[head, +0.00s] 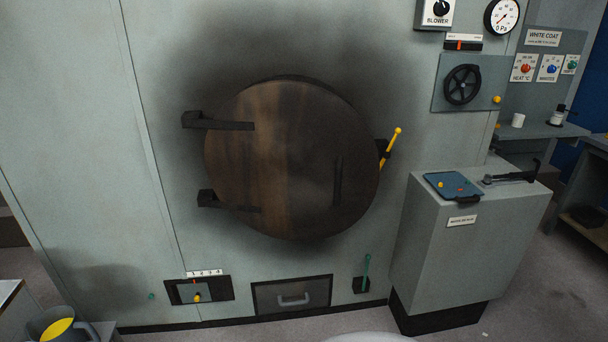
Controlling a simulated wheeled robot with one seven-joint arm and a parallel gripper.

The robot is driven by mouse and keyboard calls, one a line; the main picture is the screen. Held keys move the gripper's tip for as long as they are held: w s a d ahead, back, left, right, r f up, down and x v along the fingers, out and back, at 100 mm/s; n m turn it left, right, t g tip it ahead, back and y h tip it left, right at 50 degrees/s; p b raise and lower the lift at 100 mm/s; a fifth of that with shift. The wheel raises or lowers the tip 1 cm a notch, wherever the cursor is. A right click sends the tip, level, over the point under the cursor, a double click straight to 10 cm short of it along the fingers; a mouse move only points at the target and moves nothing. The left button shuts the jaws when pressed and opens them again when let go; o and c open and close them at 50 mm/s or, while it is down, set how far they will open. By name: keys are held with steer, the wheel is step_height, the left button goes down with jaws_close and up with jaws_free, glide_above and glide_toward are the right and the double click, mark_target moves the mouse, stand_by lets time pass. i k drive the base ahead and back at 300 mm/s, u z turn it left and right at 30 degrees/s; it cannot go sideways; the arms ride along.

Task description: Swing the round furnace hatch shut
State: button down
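The round furnace hatch (280,160) is a dark brown, soot-stained disc on the pale grey-green furnace wall. Two black hinge arms (215,122) hold it on its left side. A dark upright bar handle (338,181) is on its right half. The disc covers the opening; I see no clear gap, but cannot tell whether it sits fully flush. A yellow-handled lever (391,148) in a black bracket stands just right of its rim, tilted up and right. My gripper is not in view.
A grey cabinet (455,250) juts out at right, with a blue tray (452,186) and black tool on top. A black handwheel (462,84) is above it. A drawer (291,295) and green lever (366,272) are below the hatch. A bucket (60,325) is at lower left.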

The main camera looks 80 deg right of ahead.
mark_target(291, 161)
steer(key=u, duration=0.85)
steer(key=k, duration=0.65)
steer(key=z, duration=1.2)
